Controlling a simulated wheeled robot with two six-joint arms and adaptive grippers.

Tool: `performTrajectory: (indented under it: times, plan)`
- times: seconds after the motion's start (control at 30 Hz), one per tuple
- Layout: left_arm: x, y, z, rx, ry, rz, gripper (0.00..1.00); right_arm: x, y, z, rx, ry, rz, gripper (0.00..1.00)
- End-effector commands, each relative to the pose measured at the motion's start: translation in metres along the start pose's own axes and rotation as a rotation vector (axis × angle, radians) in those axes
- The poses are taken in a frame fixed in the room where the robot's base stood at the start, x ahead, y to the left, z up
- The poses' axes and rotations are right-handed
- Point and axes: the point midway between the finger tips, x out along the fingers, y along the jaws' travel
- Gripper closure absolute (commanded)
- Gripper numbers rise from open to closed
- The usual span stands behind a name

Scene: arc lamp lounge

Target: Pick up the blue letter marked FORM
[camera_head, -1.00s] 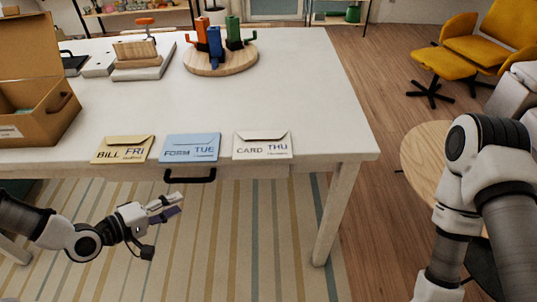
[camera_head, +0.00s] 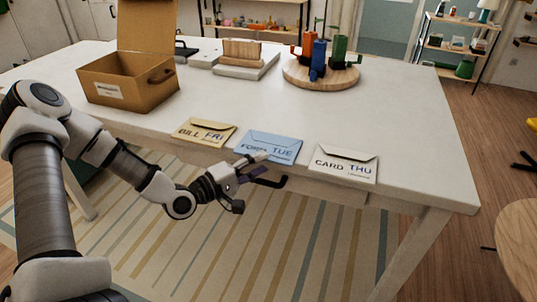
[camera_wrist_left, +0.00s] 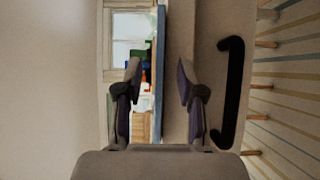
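The blue letter marked FORM TUE (camera_head: 274,145) lies flat at the front edge of the white table (camera_head: 420,150), between two other letters. My left gripper (camera_head: 260,172) is open at the table's front edge. Its upper finger overlaps the letter's lower left part in the head view; its lower finger is below the edge. In the left wrist view, the blue letter shows edge-on as a thin strip (camera_wrist_left: 160,70) between the open fingers (camera_wrist_left: 158,88), apart from both. My right gripper is not in view.
A yellow letter marked BILL FRI (camera_head: 205,131) lies to the left and a white letter marked CARD THU (camera_head: 343,163) to the right. A black drawer handle (camera_wrist_left: 231,92) is just below the edge. A cardboard box (camera_head: 125,92) and a round wooden board (camera_head: 300,80) stand farther back.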

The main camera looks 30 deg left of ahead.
Motion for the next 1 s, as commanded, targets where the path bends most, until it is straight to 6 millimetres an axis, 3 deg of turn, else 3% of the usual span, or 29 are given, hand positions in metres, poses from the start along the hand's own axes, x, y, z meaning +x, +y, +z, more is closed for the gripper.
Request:
performTrajectory:
  times: [0.13, 0.4, 0.5, 0.53, 1.0]
  plan:
    - [0.015, -0.002, 0.001, 0.002, -0.003, -0.002, 0.61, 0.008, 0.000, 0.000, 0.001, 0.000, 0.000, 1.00]
    - [0.018, 0.001, 0.000, -0.001, 0.000, 0.000, 0.61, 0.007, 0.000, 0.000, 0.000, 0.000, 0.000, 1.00]
    - [0.018, 0.001, 0.000, -0.001, 0.000, 0.000, 0.97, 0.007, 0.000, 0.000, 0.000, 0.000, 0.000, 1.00]
    - [0.018, 0.001, 0.000, -0.001, 0.000, 0.000, 1.00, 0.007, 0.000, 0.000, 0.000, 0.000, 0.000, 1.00]
    - [0.018, 0.008, 0.000, -0.001, 0.001, 0.002, 1.00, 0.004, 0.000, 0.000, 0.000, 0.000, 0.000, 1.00]
